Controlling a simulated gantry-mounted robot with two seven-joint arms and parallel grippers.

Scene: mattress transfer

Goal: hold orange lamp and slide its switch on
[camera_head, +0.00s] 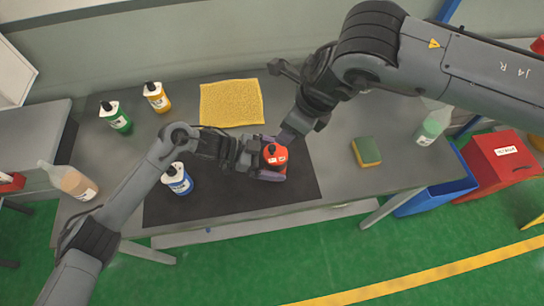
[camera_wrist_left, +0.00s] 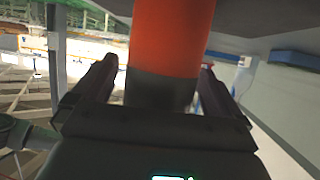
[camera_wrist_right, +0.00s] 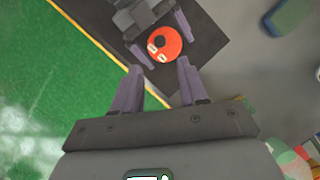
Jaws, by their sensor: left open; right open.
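The orange lamp (camera_head: 275,156) stands on the black mat (camera_head: 230,204), seen from above in the head view. My left gripper (camera_head: 268,158) is open with its fingers on either side of the lamp. In the left wrist view the lamp's orange and dark grey body (camera_wrist_left: 172,45) fills the space between the open fingers (camera_wrist_left: 160,85). My right gripper (camera_head: 278,137) is open and empty, just above the lamp in the head view. In the right wrist view the lamp's round top (camera_wrist_right: 164,43) lies beyond the open right fingertips (camera_wrist_right: 160,68), with small pale marks on it.
A blue-labelled bottle (camera_head: 177,179) stands left of the lamp. Green (camera_head: 116,117) and yellow (camera_head: 156,97) bottles stand farther back. A yellow cloth (camera_head: 231,103) lies behind the mat, and a sponge (camera_head: 366,152) lies to the right. The mat's right part is clear.

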